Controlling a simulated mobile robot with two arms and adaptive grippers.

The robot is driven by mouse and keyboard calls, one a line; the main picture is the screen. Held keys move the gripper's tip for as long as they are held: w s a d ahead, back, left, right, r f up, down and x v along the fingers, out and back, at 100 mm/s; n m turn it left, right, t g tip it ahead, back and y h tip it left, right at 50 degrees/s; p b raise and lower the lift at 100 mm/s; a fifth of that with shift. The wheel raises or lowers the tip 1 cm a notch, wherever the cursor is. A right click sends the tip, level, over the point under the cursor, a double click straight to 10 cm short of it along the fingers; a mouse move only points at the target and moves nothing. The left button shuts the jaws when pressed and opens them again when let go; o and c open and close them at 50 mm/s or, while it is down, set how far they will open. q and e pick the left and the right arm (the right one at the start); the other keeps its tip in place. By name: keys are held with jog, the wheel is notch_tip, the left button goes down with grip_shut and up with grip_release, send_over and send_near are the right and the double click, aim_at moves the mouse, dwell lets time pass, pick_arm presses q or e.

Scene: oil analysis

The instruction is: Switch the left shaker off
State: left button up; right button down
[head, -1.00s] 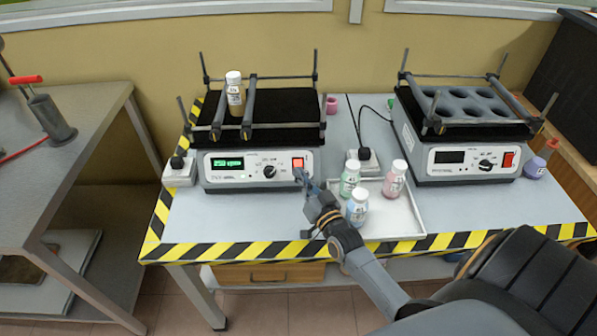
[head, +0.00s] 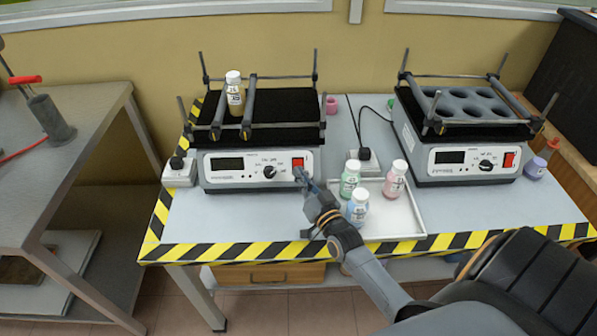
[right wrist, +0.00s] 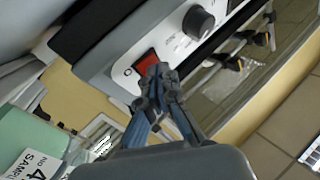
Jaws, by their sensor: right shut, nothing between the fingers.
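The left shaker (head: 232,183) stands on the table with a black platform and a bottle (head: 235,93) with a white cap held between its bars. Its display (head: 227,164) is dark. Its red switch (head: 298,162) is at the right of the front panel; the right wrist view also shows the switch (right wrist: 146,62). My right gripper (head: 300,175) is shut and empty, its fingertips just below the switch in the head view. In the right wrist view the fingertips (right wrist: 157,73) are at the switch's edge; I cannot tell whether they touch it. My left gripper is out of view.
The right shaker (head: 475,172) also has a dark display. A tray (head: 405,220) with green, pink and blue-labelled bottles lies right of my right gripper, close to my forearm. A white power socket (head: 179,174) is left of the left shaker. The table front left is clear.

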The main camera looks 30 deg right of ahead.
jog(key=shift+s+a+r+p, duration=0.3)
jog(key=shift+s+r+p, duration=0.25)
jog(key=shift+p, duration=0.25)
jog(key=s+a+r+p, duration=0.1)
jog(key=p, duration=0.1)
jog(key=s+a+r+p, duration=0.1)
jog(key=s+p, duration=0.1)
jog(key=shift+s+a+r, duration=0.1)
jog(key=shift+s+r, duration=0.2)
jog(key=shift+r, duration=0.05)
jog(key=shift+a, duration=0.1)
